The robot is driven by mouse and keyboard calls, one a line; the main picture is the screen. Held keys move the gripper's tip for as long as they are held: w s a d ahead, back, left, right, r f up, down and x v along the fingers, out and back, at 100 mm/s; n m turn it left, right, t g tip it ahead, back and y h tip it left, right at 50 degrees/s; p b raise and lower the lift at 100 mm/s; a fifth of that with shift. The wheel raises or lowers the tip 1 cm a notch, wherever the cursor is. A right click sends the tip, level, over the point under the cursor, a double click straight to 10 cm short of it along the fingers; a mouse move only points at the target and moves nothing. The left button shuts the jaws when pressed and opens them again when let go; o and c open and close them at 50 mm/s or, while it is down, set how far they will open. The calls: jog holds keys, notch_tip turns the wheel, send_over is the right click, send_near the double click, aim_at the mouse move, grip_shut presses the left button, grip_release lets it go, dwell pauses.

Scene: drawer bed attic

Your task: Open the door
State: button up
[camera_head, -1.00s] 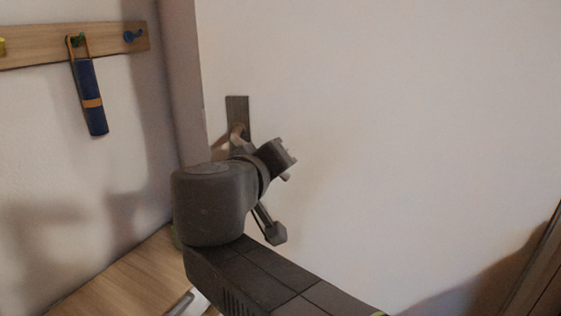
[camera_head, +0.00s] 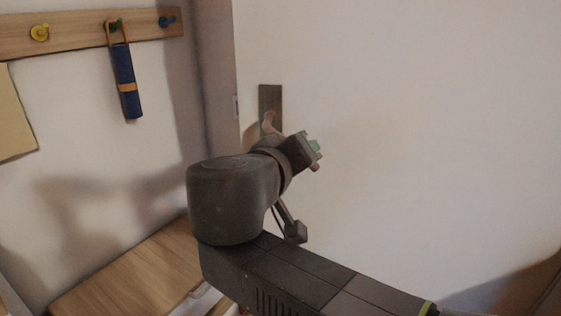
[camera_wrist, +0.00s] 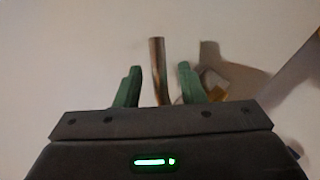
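The white door (camera_head: 420,130) fills the right of the head view. Its dark handle plate (camera_head: 270,98) is near the left edge, with a curved brass-coloured lever handle (camera_head: 269,121) on it, partly hidden behind my arm. In the wrist view, my gripper (camera_wrist: 159,85) has its two green fingers apart. The handle (camera_wrist: 157,62) shows as an upright bar in the gap between them, with space visible on both sides. The fingers do not appear to touch it. In the head view the fingertips are mostly hidden by my wrist. I cannot tell whether the door is ajar.
A wooden peg rail (camera_head: 80,34) on the left wall carries a blue rolled item (camera_head: 124,82) with an orange band. A yellowish sheet (camera_head: 15,112) is at the far left. A wooden surface (camera_head: 135,275) lies low, left of my arm. The area before the door's right part looks clear.

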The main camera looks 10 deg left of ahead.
jog(key=p+v, duration=0.1)
jog(key=v, duration=0.8)
dwell(0.8)
